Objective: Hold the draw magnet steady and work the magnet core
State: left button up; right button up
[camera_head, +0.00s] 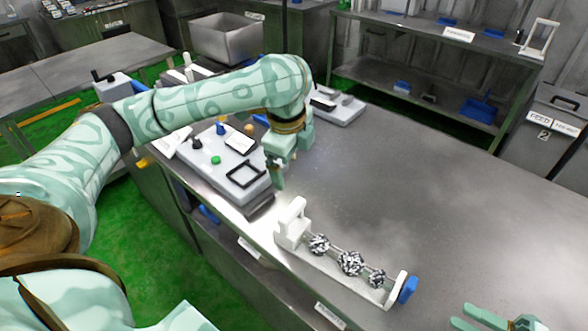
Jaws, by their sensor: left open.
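The draw magnet (335,272) is a long white frame lying near the front edge of the metal table. It has an upright white handle (291,222) at its left end and a blue knob (408,289) at its right end. A rod between the ends carries three black-and-white speckled clumps (350,263). Which part is the magnet core I cannot tell. My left gripper (279,182) is open, pointing down just above and behind the white handle, apparently apart from it. My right gripper (492,318) is partly cut off at the bottom right, apart from the draw magnet and right of the blue knob.
A grey-white control panel (222,158) with a green button and a black frame stands left of my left gripper. Another pale device (338,106) stands behind it. A grey bin (226,42) and a shelf (430,40) are further back. The table's middle and right are clear.

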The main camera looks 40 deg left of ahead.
pick_arm(q)
notch_tip(320, 180, up, 2)
jog(key=m+g, duration=0.1)
jog(key=g, duration=0.1)
send_over(293, 225)
notch_tip(293, 225, down, 16)
jog(key=shift+d+f, duration=0.1)
jog(key=c, duration=1.5)
